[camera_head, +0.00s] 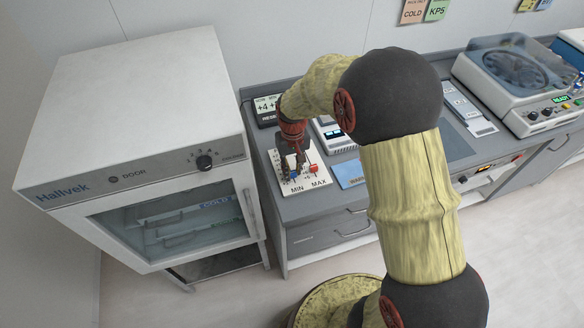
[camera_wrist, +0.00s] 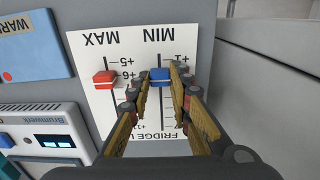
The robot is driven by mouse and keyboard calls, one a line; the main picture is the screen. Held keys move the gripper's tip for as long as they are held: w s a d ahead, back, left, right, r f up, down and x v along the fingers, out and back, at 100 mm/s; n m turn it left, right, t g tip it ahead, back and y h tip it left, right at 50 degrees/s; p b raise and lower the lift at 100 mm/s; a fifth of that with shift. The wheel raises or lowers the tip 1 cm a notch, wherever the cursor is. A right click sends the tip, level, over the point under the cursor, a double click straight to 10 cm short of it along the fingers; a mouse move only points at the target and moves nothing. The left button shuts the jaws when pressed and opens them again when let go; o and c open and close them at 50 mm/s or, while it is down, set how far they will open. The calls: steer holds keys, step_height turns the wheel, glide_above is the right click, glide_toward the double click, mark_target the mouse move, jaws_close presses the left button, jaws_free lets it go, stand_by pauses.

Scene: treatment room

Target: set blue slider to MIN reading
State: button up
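The blue slider (camera_wrist: 160,75) sits on the MIN scale of a white panel (camera_wrist: 112,45), which appears upside down in the wrist view. My gripper (camera_wrist: 161,72) has one fingertip close on each side of the blue slider. I cannot tell whether the fingers press on it. A "+1" mark shows near the top of the MIN scale; the fingers hide most other marks. The red slider (camera_wrist: 104,77) sits on the MAX scale, near the +6 mark. In the head view my gripper (camera_head: 288,172) reaches down onto the panel (camera_head: 318,191), left of the red slider (camera_head: 313,168).
A white fridge (camera_head: 140,110) stands left of the counter. A blue card (camera_head: 350,174) lies right of the panel, and a white device (camera_head: 332,135) stands behind it. A centrifuge-like machine (camera_head: 520,80) stands at the far right.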

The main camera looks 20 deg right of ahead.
mark_target(293, 172)
steer(key=o, duration=0.4)
step_height(293, 172, up, 12)
stand_by(0.7)
steer(key=shift+f, duration=0.1)
steer(key=s+r+t, duration=0.2)
steer(key=s+r, duration=0.5)
steer(key=s, duration=0.5)
steer(key=s+r+t, duration=0.3)
steer(key=s+r, duration=0.4)
steer(key=s, duration=0.5)
steer(key=shift+r+t, duration=0.3)
steer(key=shift+r, duration=0.1)
